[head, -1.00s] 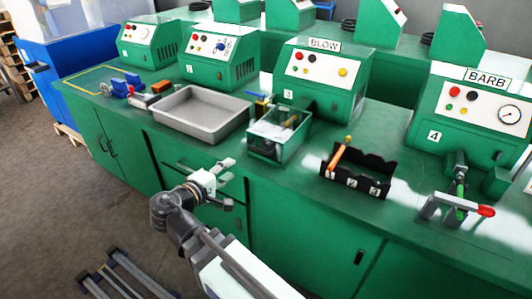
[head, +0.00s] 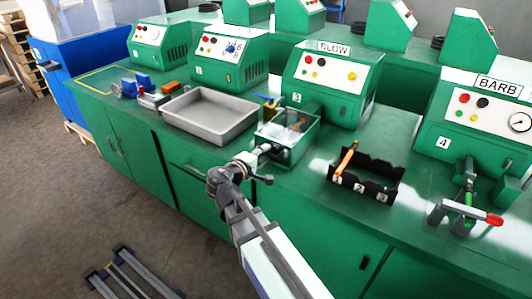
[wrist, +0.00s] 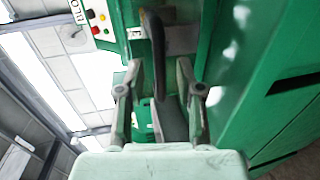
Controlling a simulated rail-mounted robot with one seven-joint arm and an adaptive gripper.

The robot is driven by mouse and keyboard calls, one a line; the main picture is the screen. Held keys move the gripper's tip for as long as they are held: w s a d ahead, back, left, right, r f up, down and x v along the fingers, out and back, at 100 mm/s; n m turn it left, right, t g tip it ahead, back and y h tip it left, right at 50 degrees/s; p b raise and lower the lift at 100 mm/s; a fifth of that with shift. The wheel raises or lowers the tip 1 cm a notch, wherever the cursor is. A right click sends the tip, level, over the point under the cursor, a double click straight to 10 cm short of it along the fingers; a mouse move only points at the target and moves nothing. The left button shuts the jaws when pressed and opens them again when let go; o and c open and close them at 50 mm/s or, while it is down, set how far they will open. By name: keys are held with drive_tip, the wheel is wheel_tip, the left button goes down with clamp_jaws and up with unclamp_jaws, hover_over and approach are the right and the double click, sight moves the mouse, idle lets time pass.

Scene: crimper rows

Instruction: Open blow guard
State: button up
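The blow guard (head: 299,146) is a clear box with green edges, in front of the machine marked BLOW (head: 327,80). It looks closed, but its lid is hard to make out. My gripper (head: 266,162) is at the guard's front left side in the head view. In the wrist view my gripper (wrist: 160,92) is open, with one finger on each side of a dark curved handle (wrist: 154,45). Gaps show between the handle and both fingers. I cannot tell how deep the handle sits between them.
A grey tray (head: 211,132) lies left of the guard. A black holder (head: 378,190) with an orange-handled tool (head: 348,157) stands to the right. Further right is a red-tipped clamp fixture (head: 466,213) before the BARB machine (head: 466,130).

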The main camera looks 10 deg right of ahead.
drive_tip(key=shift+x, duration=0.85)
clamp_jaws()
drive_tip(key=shift+r, duration=0.1)
